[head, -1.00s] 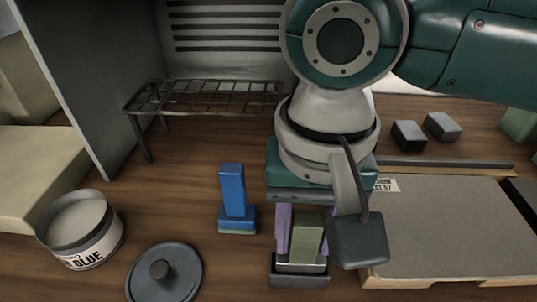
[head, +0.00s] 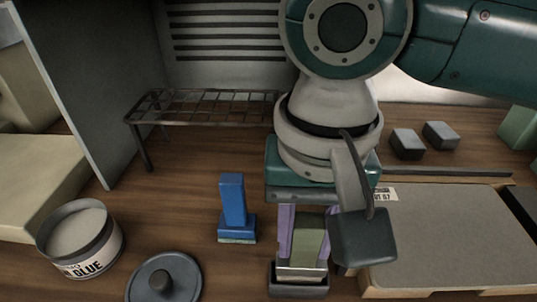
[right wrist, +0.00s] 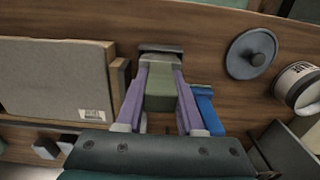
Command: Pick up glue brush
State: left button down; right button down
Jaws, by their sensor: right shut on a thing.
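The glue brush (head: 309,238) appears to be the upright olive-green handle with a silver band at its lower end. A dark grey, box-like piece (head: 299,290) is at its foot; I cannot tell whether the two touch. My right gripper (head: 304,232) points down with its purple fingers shut on the handle, one on each side. In the right wrist view the green handle (right wrist: 160,90) lies between the purple fingers, with the dark piece (right wrist: 160,48) beyond it. One of my arm's dark grey parts covers the area just right of the brush. My left gripper is not in view.
A blue upright piece (head: 233,203) stands close left of the brush. A glue tub (head: 101,257) and a round dark lid (head: 152,296) are farther left. A wire rack (head: 205,107) stands behind. A grey-topped board (head: 450,235) lies to the right.

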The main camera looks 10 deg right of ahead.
notch_tip(320, 180, up, 19)
jog(key=p, duration=0.5)
jog(key=shift+f, duration=0.2)
